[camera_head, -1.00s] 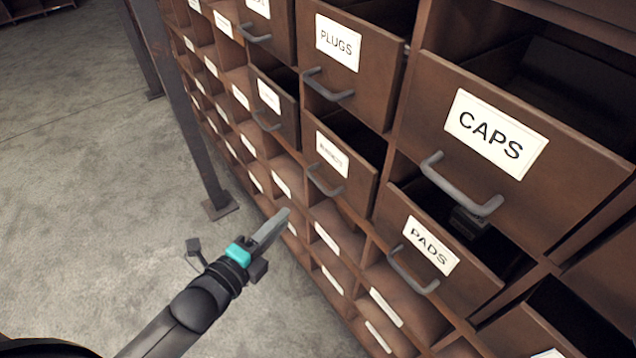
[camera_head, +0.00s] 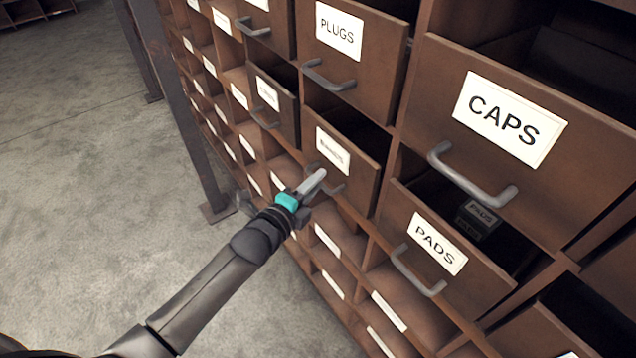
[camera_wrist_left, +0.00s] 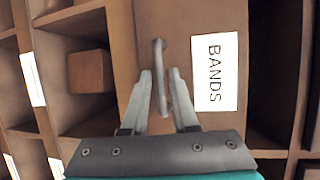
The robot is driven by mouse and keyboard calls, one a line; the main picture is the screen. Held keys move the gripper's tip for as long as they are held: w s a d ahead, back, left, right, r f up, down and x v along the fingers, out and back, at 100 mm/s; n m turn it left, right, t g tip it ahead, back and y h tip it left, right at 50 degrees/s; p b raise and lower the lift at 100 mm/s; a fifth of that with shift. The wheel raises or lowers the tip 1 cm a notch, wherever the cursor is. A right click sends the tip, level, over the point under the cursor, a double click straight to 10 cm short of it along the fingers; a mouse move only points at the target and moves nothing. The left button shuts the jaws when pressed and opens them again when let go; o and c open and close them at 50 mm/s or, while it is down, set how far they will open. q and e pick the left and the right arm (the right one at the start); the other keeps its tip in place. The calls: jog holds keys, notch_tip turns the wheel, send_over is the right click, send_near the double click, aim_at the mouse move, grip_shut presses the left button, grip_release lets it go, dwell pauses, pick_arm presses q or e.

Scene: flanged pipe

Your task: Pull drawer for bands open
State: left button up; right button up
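The bands drawer (camera_head: 358,182) is a brown wooden drawer with a white label and a grey bar handle. Its label is hard to read in the head view but reads BANDS in the left wrist view (camera_wrist_left: 214,72). A dark gap shows above its front, so it stands somewhat out of the cabinet. My left gripper (camera_head: 318,177) is at its handle (camera_head: 338,188). In the left wrist view my left gripper (camera_wrist_left: 161,75) is open, with one finger on each side of the handle (camera_wrist_left: 160,55). My right gripper is not in view.
The PLUGS drawer (camera_head: 370,70) is above, the CAPS drawer (camera_head: 560,180) and PADS drawer (camera_head: 465,290) to the right. All stand partly out with bar handles. Open cubbies lie below and left. A dark post (camera_head: 185,120) stands left of the cabinet. The concrete floor (camera_head: 90,170) is clear.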

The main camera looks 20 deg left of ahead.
pick_arm(q)
jog(key=shift+w+d+f, duration=0.1)
jog(key=shift+w+d, duration=0.1)
jog(key=shift+w, duration=0.3)
jog(key=shift+c, duration=0.4)
grip_shut()
dwell(0.8)
